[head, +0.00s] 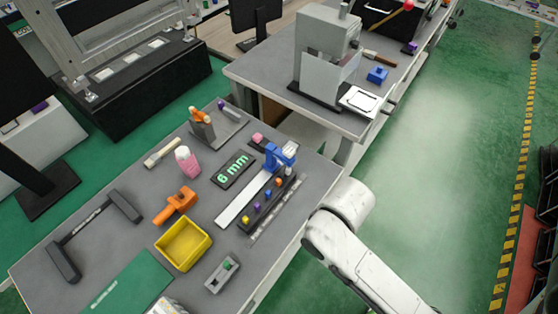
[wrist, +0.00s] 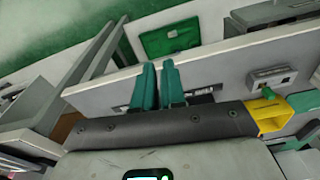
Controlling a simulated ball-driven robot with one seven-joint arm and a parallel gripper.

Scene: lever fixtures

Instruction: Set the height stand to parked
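I cannot tell for sure which fixture is the height stand. A blue upright fixture (head: 277,156) stands at the right of the near bench, at the far end of a pale flat strip (head: 243,203). A grey stand with an orange part on top (head: 202,124) is farther back. My gripper (wrist: 158,66) shows in the wrist view with two teal fingers apart and nothing between them. It is outside the head view, where only my white arm shows at the bench's right edge.
A dark rail with coloured knobs (head: 262,208) lies beside the strip. A green mat (head: 132,286) lies front left.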

